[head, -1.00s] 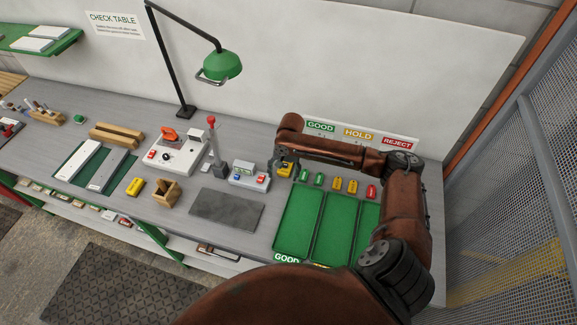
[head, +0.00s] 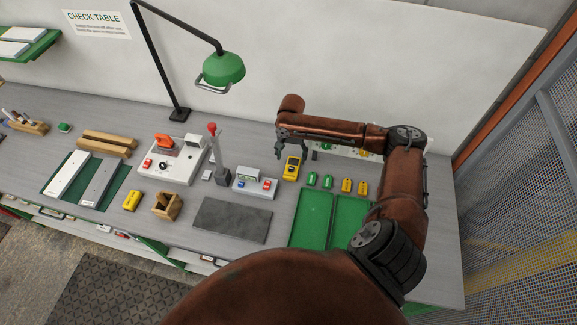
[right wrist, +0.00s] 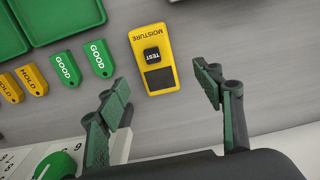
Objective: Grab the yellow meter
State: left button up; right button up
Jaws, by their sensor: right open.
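The yellow meter (head: 291,168) lies on the grey bench, just right of a small grey box with coloured buttons. In the right wrist view the meter (right wrist: 152,50) shows the word MOISTURE, a black TEST button and a dark panel. My right gripper (head: 291,153) is over the bench at the meter's far end. In the right wrist view the right gripper (right wrist: 160,92) has its two fingers spread wide and empty, with the meter ahead of them, between their lines. The meter appears untouched. My left gripper is in neither view.
The grey button box (head: 255,184) stands close on the left. A dark mat (head: 232,220), another yellow object (head: 132,200) and a lamp (head: 222,70) are further left.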

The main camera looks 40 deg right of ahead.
aim_at(292, 166)
jog(key=shift+s+d+f, duration=0.1)
jog(key=shift+s+f, duration=0.35)
jog(key=shift+f, duration=0.35)
notch_tip(292, 166, down, 3)
jog(key=shift+w+r+p, duration=0.1)
jog(key=shift+r+p, duration=0.05)
jog(key=shift+p, duration=0.2)
jog(key=shift+f, duration=0.7)
jog(key=shift+c, duration=0.3)
jog(key=c, duration=1.3)
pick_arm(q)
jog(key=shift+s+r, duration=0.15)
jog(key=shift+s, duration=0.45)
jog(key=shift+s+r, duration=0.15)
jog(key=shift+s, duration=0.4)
pick_arm(e)
jog(key=shift+r, duration=0.1)
